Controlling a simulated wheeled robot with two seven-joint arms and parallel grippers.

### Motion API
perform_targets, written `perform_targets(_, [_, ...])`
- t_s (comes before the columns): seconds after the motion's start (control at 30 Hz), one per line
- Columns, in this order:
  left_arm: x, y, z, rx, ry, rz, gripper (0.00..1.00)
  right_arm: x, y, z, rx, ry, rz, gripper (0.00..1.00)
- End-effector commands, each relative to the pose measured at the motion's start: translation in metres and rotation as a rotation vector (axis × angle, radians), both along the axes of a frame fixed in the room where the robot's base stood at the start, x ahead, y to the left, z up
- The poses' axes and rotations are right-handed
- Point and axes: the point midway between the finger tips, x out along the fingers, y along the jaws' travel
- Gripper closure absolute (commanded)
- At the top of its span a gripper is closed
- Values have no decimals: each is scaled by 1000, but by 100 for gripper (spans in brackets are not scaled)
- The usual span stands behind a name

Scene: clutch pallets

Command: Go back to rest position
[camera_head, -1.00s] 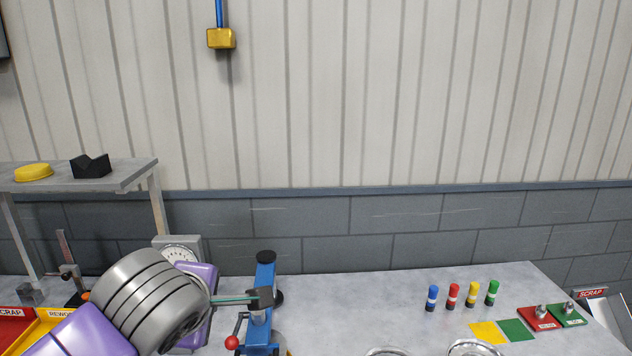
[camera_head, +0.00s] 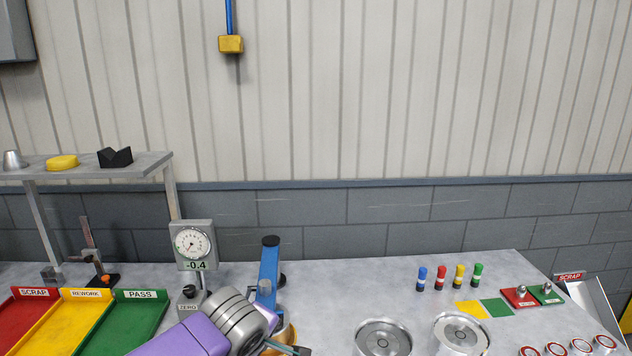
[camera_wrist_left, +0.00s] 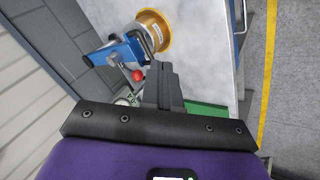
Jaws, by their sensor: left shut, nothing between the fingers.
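My left arm comes in from the lower left in the head view, and its gripper (camera_head: 290,349) is low at the bottom edge, in front of the blue bench tool (camera_head: 269,268). In the left wrist view the fingers of my left gripper (camera_wrist_left: 163,82) are together with nothing between them. The blue tool with its red knob (camera_wrist_left: 137,75) and a brass-coloured round part (camera_wrist_left: 155,36) show beyond the fingertips there. My right gripper is in neither current view.
A dial gauge (camera_head: 194,246) stands left of the arm, beside the red, yellow and green trays (camera_head: 140,295). Two metal round parts (camera_head: 383,337) lie right of the gripper. Coloured markers (camera_head: 459,276) stand farther right. The middle of the bench is clear.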

Motion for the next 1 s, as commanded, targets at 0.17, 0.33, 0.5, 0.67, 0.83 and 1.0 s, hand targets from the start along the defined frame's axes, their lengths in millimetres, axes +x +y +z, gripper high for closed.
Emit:
perform_targets(0.17, [11, -19, -119, 40, 162, -246, 100, 0, 0, 0, 0, 0, 0, 56])
perform_targets(0.33, [-11, -28, -249, 6, 288, -497, 100, 0, 0, 0, 0, -1, 0, 56])
perform_targets(0.5, [-65, -25, -364, -63, 350, -674, 100, 0, 0, 0, 0, 0, 0, 56])
perform_targets(0.67, [-127, -17, -433, -87, 369, -766, 100, 0, 0, 0, 0, 0, 0, 56])
perform_targets(0.83, [-192, -7, -477, -71, 398, -831, 100, 0, 0, 0, 0, 0, 0, 56])
perform_targets(1.0, [-197, -5, -518, -52, 387, -849, 100, 0, 0, -37, 0, 0, 0, 56])
